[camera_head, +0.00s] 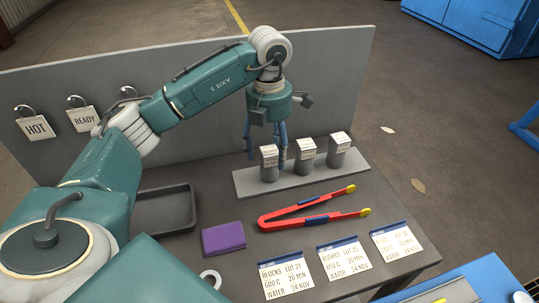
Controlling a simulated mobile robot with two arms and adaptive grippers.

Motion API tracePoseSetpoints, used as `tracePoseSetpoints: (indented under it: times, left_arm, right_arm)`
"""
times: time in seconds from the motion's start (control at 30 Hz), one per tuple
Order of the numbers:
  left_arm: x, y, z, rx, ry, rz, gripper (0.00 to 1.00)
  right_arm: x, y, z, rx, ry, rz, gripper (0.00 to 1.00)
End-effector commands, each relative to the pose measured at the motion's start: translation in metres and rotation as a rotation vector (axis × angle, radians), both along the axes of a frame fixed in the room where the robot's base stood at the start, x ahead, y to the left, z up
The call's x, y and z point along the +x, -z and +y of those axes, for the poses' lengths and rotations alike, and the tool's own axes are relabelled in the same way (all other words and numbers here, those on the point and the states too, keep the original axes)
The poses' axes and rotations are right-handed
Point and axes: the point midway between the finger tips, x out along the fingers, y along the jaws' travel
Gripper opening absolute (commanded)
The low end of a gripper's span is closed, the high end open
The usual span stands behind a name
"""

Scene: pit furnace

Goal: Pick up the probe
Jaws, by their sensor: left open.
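I cannot make out a probe for certain in the head view. My left gripper (266,148) points down over the back of the grey table, close to the upright panel. Its blue fingers are apart, and I see nothing between them. They are behind the left and middle of three grey cylinders with labelled tops (307,158), which stand on a light grey strip (246,185). The nearest cylinder partly overlaps the finger area, so contact is unclear. Red tongs (300,218) with yellow tips lie on the table in front of the strip. My right gripper is out of view.
A dark tray (165,222), a purple block (223,239) and a white ring (210,279) are at left. Three cards (343,258) lie along the front. HOT (37,127) and READY (84,118) tags hang on the panel (340,75). A blue surface (490,275) is at lower right.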

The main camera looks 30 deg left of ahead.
Motion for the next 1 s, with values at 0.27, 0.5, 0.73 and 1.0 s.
tracePoseSetpoints:
  times: [0.27, 0.5, 0.73, 1.0]
  left_arm:
    - [0.000, 0.038, 0.000, -0.001, 0.000, 0.004, 0.63]
    - [0.001, 0.051, 0.000, -0.001, 0.000, 0.000, 0.63]
    - [0.001, 0.051, 0.000, -0.001, 0.000, 0.000, 0.41]
    - [0.001, 0.051, 0.000, -0.001, 0.000, 0.000, 0.00]
  right_arm:
    - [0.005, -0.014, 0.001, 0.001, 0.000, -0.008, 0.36]
    - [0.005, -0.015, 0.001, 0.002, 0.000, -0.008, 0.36]
    - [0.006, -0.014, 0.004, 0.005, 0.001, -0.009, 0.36]
    - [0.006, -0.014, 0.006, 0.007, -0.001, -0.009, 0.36]
